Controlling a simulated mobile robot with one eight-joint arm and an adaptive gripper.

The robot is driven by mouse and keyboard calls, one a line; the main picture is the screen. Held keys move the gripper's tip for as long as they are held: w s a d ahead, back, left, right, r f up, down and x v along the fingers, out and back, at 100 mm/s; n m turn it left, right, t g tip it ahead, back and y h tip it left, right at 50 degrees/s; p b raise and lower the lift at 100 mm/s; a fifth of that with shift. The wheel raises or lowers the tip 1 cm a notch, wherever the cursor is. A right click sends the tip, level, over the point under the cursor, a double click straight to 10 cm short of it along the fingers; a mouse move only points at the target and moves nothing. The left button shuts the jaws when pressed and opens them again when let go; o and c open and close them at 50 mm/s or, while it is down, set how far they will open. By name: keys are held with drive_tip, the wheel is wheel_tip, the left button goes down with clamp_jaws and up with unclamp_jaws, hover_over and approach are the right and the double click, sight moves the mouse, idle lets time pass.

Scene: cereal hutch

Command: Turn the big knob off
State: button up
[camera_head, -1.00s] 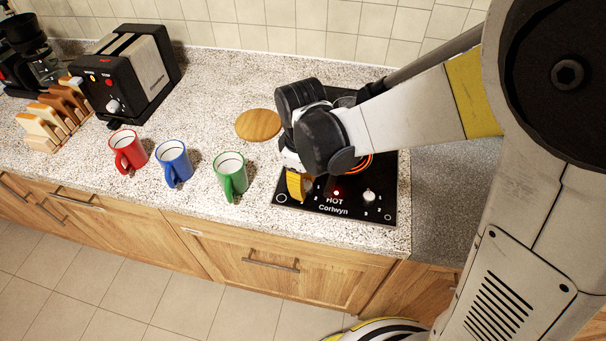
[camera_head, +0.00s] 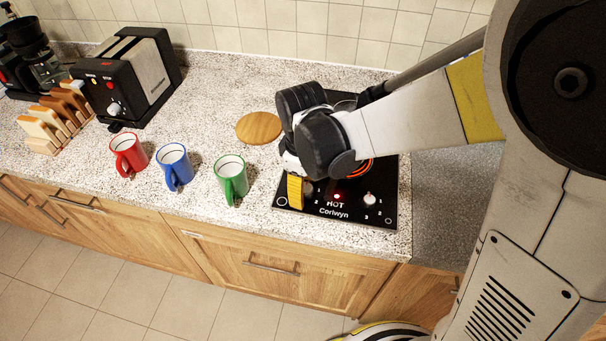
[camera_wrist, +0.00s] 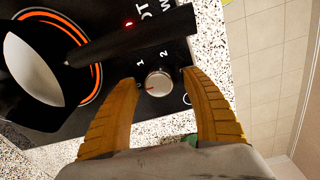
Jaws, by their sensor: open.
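The black hob (camera_head: 350,213) at the right of the counter has two silver knobs on its front strip. One knob (camera_head: 308,188) is beside my gripper's yellow finger (camera_head: 295,192), and the other knob (camera_head: 369,199) is to its right. In the wrist view the knob (camera_wrist: 158,83) with a red mark lies between the two fingertips of my gripper (camera_wrist: 158,79), which is open with gaps at both sides. Whether the fingers touch the panel is unclear. The ring (camera_wrist: 95,85) glows orange and the red HOT light (camera_head: 337,196) is lit. I cannot tell which knob is the big one.
A dark pan (camera_wrist: 35,70) stands on the glowing ring, and its black handle (camera_wrist: 130,38) reaches over the panel near the knob. Green (camera_head: 231,179), blue (camera_head: 174,166) and red (camera_head: 129,153) mugs stand left of the hob. A round wooden board (camera_head: 258,127) lies behind them.

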wheel_tip(320, 180, up, 12)
drive_tip(key=shift+s+a, duration=0.15)
drive_tip(key=shift+s, duration=0.15)
idle(0.3)
drive_tip(key=s+d+r+m+t, duration=0.1)
drive_tip(key=s+d+m+t, duration=0.2)
drive_tip(key=d+m, duration=0.3)
drive_tip(key=s+d+m+t, duration=0.3)
drive_tip(key=s+d+m, duration=0.2)
drive_tip(key=d, duration=0.3)
drive_tip(key=shift+s+d+r+m+t, duration=0.25)
drive_tip(key=shift+s+r+m+t, duration=0.1)
drive_tip(key=shift+m, duration=0.35)
